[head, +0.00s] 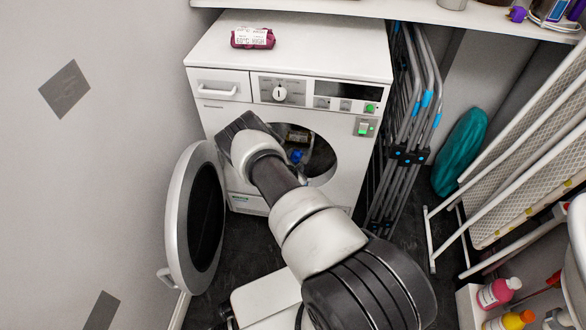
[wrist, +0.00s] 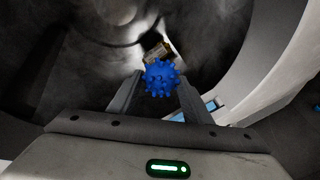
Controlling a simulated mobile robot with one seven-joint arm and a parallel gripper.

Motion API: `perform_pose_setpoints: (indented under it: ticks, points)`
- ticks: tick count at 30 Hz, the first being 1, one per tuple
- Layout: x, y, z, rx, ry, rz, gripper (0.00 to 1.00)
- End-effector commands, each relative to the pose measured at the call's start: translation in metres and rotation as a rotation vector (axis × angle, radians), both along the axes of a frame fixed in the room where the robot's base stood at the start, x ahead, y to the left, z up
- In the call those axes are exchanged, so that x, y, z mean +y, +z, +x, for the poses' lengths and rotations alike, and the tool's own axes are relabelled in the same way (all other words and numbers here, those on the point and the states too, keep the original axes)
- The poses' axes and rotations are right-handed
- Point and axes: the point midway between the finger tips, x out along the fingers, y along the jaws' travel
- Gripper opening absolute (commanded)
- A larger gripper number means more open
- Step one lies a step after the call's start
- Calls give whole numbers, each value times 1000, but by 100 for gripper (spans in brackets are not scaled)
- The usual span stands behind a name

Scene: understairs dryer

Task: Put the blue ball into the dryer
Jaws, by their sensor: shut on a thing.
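The white dryer (head: 237,120) stands in the middle of the head view. Its round door (head: 180,215) is swung open to the left. The spiky blue ball (wrist: 160,77) is between the two fingertips of my gripper (wrist: 158,84) in the wrist view. My gripper is shut on it, with the dark drum interior (wrist: 90,65) around and beyond. In the head view the blue ball (head: 296,156) shows in the dryer opening beside my arm. My arm hides the gripper's fingers there.
A small brown and white item (wrist: 157,50) lies in the drum beyond the ball. The opening's pale rim (wrist: 265,70) curves close on the right. A maroon packet (head: 253,38) lies on the dryer top. A folded drying rack (head: 405,155) stands right of the dryer.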

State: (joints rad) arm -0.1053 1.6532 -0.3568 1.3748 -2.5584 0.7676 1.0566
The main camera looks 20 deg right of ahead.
Motion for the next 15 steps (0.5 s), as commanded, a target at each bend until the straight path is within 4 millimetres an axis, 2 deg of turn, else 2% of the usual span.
perform_pose_setpoints:
  ticks: [15]
  points:
    - [-44,-13,64,-3,0,-1,23]
